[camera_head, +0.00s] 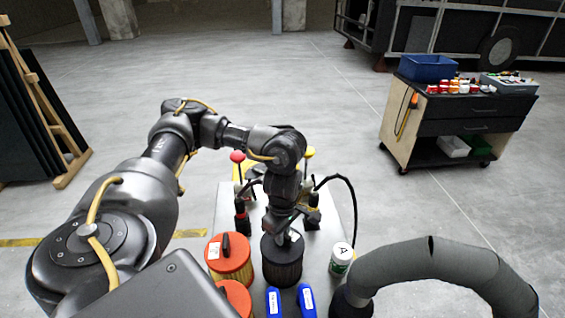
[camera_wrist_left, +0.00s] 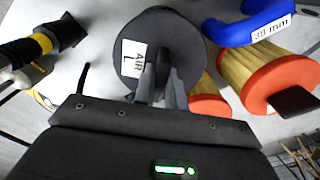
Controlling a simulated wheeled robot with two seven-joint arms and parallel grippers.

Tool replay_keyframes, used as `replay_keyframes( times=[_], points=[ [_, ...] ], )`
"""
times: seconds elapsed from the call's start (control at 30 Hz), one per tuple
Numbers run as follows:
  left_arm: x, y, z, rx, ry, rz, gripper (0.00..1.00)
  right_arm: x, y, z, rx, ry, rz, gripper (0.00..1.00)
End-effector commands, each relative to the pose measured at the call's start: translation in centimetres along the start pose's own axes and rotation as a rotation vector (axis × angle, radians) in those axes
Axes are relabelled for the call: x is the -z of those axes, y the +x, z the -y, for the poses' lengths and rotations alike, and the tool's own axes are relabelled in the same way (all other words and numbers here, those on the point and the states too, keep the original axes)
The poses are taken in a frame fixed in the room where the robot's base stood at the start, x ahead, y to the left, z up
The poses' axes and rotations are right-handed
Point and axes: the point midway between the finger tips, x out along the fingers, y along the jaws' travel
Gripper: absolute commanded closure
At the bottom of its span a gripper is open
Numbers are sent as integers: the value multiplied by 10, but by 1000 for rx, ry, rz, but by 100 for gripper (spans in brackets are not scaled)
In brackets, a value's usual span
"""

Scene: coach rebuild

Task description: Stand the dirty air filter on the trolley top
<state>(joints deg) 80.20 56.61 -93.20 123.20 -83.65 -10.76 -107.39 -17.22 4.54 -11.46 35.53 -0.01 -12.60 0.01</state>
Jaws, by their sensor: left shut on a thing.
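The dirty air filter is a dark cylinder (camera_head: 283,264) with a near-black pleated side. It is upright among other items over a pale top (camera_head: 332,222), which may be the trolley top. In the left wrist view its dark round end (camera_wrist_left: 188,42) carries a white label reading AIR L. My left gripper (camera_head: 287,236) points down and is shut on the filter's upper handle; its fingers show in the left wrist view (camera_wrist_left: 160,88). I cannot tell whether the filter's base touches the top. My right gripper is out of view.
Two orange-capped filters (camera_head: 230,256) stand close left of it. A white-and-green can (camera_head: 342,257) and a thick grey curved hose (camera_head: 440,262) are to the right. A drawer cart (camera_head: 470,127) with a blue bin stands farther right.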

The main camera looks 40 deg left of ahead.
Motion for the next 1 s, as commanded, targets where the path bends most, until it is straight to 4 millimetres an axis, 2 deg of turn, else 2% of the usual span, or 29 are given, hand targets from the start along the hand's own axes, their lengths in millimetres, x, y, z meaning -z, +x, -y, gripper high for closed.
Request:
replay_keyframes(
  times=[0.37, 0.4, 0.57, 0.83, 1.0],
  points=[
    [0, 4, 0, -1, 1, 1, 100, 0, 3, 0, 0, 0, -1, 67],
    [0, 4, 0, -1, 1, 0, 85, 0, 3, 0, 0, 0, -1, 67],
    [0, 3, 0, -1, 1, 0, 66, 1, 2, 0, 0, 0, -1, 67],
    [0, 2, 0, -1, 1, 0, 66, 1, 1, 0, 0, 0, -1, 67],
    [-1, -9, -1, -4, 3, 2, 66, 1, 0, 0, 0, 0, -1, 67]
  ],
)
